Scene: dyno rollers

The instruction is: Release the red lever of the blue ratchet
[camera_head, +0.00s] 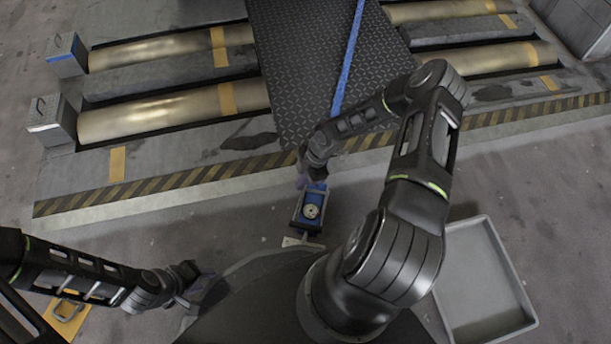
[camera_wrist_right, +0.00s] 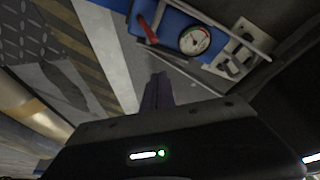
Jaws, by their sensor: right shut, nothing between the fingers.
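The blue ratchet (camera_head: 311,211) sits below the dark ramp plate in the head view, with a round dial on it. In the right wrist view the blue ratchet (camera_wrist_right: 172,22) is at the top, with the red lever (camera_wrist_right: 149,29) at its left and the dial (camera_wrist_right: 194,41) beside it. I cannot make out the red lever in the head view. My right gripper (camera_head: 306,181) is at the upper end of the ratchet. Its fingers (camera_wrist_right: 157,88) are shut and empty, apart from the lever in the wrist view. My left gripper (camera_head: 195,295) is low at the left, away from the ratchet; its jaws are unclear.
A blue strap (camera_head: 346,62) runs over the dark ramp plate (camera_head: 300,50). Metal rollers (camera_head: 170,112) lie in the floor behind a striped edge. A grey tray (camera_head: 482,285) is at the lower right. A yellow object (camera_head: 67,312) lies at the lower left.

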